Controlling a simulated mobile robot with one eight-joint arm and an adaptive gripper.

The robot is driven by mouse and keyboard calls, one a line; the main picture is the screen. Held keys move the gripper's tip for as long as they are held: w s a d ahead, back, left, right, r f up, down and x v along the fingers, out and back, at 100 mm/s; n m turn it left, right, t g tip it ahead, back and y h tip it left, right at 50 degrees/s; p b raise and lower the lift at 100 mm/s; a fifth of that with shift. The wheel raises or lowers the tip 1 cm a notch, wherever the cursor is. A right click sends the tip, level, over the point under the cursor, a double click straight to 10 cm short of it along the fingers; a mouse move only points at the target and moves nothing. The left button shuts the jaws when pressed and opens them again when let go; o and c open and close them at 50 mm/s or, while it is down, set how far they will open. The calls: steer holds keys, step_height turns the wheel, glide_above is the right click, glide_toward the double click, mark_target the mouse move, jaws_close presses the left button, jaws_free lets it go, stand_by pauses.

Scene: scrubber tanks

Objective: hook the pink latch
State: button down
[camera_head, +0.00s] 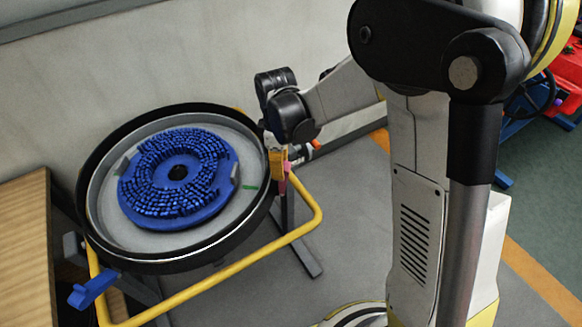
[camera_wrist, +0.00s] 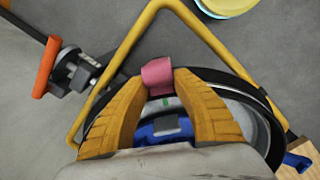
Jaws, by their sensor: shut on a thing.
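The pink latch (camera_wrist: 157,72) shows in the wrist view between the tips of my gripper's yellow fingers, at the rim of the round tank (camera_wrist: 262,100). In the head view my gripper (camera_head: 279,170) reaches down at the right side of the tank rim (camera_head: 92,222), and a small bit of the pink latch (camera_head: 282,187) shows just below the fingertips. My gripper is shut on the pink latch. The fingers hide part of it, and I cannot tell whether it is hooked.
A blue brush disc (camera_head: 178,173) lies in the tank. A yellow tube frame (camera_head: 235,268) runs around the front. A blue latch (camera_head: 93,290) sticks out at front left. A wooden surface (camera_head: 25,250) stands at left, a wall behind. An orange handle (camera_wrist: 46,66) shows beside the frame.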

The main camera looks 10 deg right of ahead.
steer(key=shift+w+a, duration=0.2)
steer(key=shift+a, duration=0.3)
steer(key=shift+w+a+f+g+h, duration=0.2)
steer(key=shift+w+a+g+h, duration=0.1)
steer(key=shift+a+h, duration=0.35)
steer(key=shift+a+f, duration=0.1)
steer(key=shift+a, duration=0.15)
steer(key=shift+w+a, duration=0.15)
steer(key=shift+a, duration=0.05)
steer(key=c, duration=1)
jaws_free()
steer(key=r, duration=0.4)
steer(key=a+r, duration=0.1)
steer(key=r, duration=0.7)
steer(key=shift+w+a, duration=0.25)
steer(key=shift+w, duration=0.05)
